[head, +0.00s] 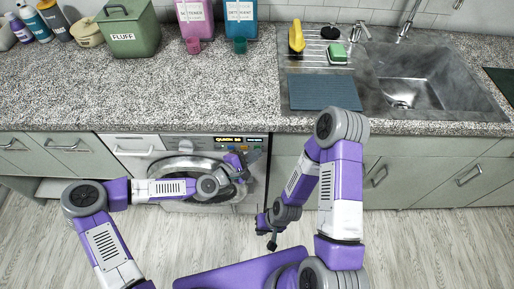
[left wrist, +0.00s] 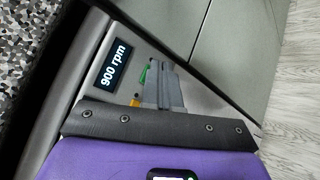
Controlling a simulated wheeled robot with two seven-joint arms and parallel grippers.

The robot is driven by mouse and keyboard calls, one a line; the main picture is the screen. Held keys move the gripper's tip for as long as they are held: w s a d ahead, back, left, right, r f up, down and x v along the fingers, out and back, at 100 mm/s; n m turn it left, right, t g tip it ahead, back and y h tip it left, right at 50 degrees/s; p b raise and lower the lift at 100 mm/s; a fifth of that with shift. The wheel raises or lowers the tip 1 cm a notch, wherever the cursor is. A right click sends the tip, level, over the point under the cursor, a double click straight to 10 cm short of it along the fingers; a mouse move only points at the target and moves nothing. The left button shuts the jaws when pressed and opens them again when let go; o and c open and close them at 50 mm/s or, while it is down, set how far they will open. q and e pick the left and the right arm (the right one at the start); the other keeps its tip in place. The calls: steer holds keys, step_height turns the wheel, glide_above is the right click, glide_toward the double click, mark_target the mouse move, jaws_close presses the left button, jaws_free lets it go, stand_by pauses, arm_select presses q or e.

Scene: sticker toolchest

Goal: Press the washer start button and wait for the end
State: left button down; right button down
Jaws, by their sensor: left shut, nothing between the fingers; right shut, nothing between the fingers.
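The washer (head: 180,143) is built in under the counter, with a round door (head: 185,163) and a lit display (head: 229,140) reading "QUICK 30". In the left wrist view a second display (left wrist: 110,63) on the panel reads "900 rpm". Beside it a green button (left wrist: 143,76) and an orange button (left wrist: 135,102) show partly behind the fingers. My left gripper (head: 250,158) is shut and empty, its fingertips close to the right end of the washer panel; I cannot tell whether they touch it. My right gripper (head: 272,242) is shut and empty, low in front of the cabinets.
The speckled counter (head: 220,92) overhangs the washer. On it stand a green "FLUFF" bin (head: 130,30), pink and blue dispensers (head: 240,15), and a sink (head: 405,90) with a dark mat (head: 325,92). Cabinets (head: 420,175) flank the washer. The wooden floor in front is clear.

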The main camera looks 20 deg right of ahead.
arm_select(q)
steer(key=shift+w, duration=0.15)
stand_by(0.4)
steer(key=shift+s+a, duration=0.2)
steer(key=shift+s, duration=0.6)
steer(key=shift+s+a+p, duration=0.15)
steer(key=shift+s+a, duration=0.1)
steer(key=shift+s, duration=0.55)
steer(key=shift+s+a+p, duration=0.15)
steer(key=shift+s+a, duration=0.05)
steer(key=shift+s, duration=0.6)
steer(key=shift+s+a+p, duration=0.15)
steer(key=shift+s+a, duration=0.1)
steer(key=shift+s, duration=0.55)
